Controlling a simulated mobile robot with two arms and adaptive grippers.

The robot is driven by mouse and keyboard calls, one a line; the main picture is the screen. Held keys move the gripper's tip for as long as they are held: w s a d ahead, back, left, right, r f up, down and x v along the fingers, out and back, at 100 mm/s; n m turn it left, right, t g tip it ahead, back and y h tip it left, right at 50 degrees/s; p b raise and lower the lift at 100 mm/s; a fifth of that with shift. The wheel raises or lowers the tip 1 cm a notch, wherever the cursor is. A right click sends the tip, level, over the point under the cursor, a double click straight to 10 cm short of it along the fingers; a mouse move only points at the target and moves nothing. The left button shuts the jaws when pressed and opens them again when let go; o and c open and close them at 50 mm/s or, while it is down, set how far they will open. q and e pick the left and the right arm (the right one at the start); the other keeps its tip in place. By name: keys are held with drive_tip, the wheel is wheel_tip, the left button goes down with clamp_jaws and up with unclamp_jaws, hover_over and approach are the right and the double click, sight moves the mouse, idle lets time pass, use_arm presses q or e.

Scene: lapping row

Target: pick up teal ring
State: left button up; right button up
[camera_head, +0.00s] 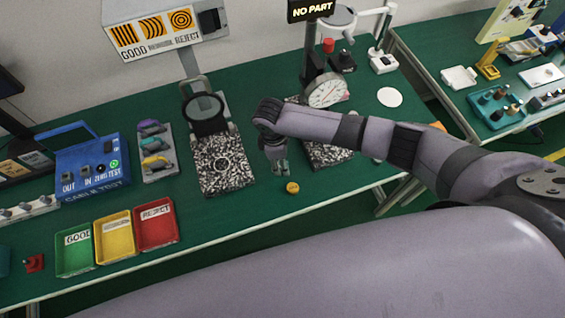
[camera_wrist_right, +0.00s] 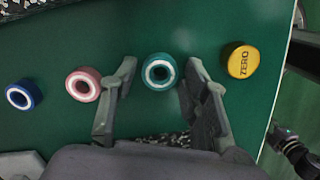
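The teal ring (camera_wrist_right: 158,71) lies on the green bench top in the right wrist view, with a pale inner rim and dark centre. My right gripper (camera_wrist_right: 161,68) is open, with one fingertip on each side of the ring and a gap to each. I cannot tell whether the fingertips are down at ring height. In the head view my right gripper (camera_head: 279,171) points down at the bench near its front edge, and the teal ring cannot be made out there. My left gripper is not in view.
In the wrist view, a pink ring (camera_wrist_right: 83,84) and blue ring (camera_wrist_right: 23,95) lie to the left, a yellow ZERO piece (camera_wrist_right: 242,61) to the right. In the head view, a granite plate (camera_head: 222,176) stands left of my gripper, a dial gauge (camera_head: 327,91) behind.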

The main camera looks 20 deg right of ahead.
drive_tip(key=c, duration=0.8)
drive_tip(key=shift+r, duration=0.1)
